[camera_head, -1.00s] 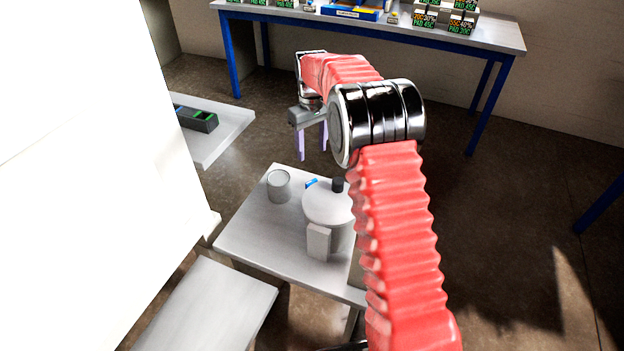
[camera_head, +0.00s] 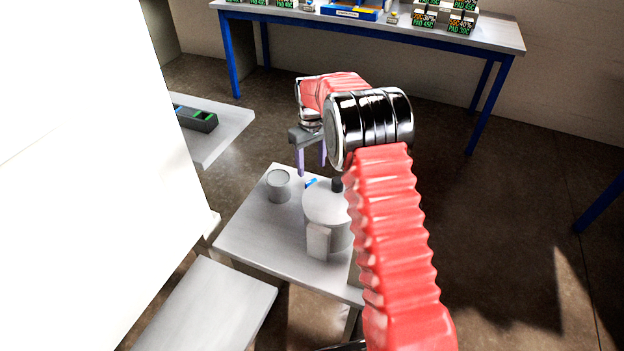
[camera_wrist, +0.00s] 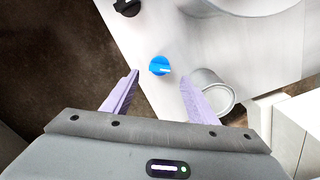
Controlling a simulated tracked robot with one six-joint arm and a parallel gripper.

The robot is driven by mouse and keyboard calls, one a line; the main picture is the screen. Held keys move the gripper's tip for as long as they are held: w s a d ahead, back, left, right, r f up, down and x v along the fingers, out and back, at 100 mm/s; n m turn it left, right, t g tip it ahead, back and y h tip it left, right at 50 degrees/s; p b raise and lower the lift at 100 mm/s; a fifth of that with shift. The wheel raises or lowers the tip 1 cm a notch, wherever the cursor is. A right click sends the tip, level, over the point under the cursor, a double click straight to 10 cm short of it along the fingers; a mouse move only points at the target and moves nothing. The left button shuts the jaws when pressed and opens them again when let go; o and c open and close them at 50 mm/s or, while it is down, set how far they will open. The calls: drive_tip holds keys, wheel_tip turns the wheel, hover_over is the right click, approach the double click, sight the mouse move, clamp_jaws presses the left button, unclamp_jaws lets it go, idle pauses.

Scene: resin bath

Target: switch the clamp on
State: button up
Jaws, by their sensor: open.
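A blue knob (camera_wrist: 159,66) with a pale mark across its face sits on the light grey table. In the head view the blue knob (camera_head: 311,183) is a small spot behind the lidded vessel. My gripper (camera_head: 312,168) is open and empty above the table's far side, pointing down. In the wrist view the knob shows between the tips of my open gripper (camera_wrist: 160,76), and the fingers look apart from it. A black knob (camera_wrist: 127,6) is partly cut off at the top edge. No label shows which knob belongs to the clamp.
A grey lidded vessel (camera_head: 326,208) stands on the small table (camera_head: 260,240), with an open grey cup (camera_head: 278,187) to its left. The cup (camera_wrist: 214,88) is close by the right finger. A large white block (camera_head: 80,150) fills the left. A blue-legged bench (camera_head: 400,27) stands behind.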

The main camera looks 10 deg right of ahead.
sight(311, 181)
wheel_tip(311, 181, down, 7)
drive_tip(key=shift+f, duration=0.1)
idle(0.3)
drive_tip(key=shift+c, duration=0.5)
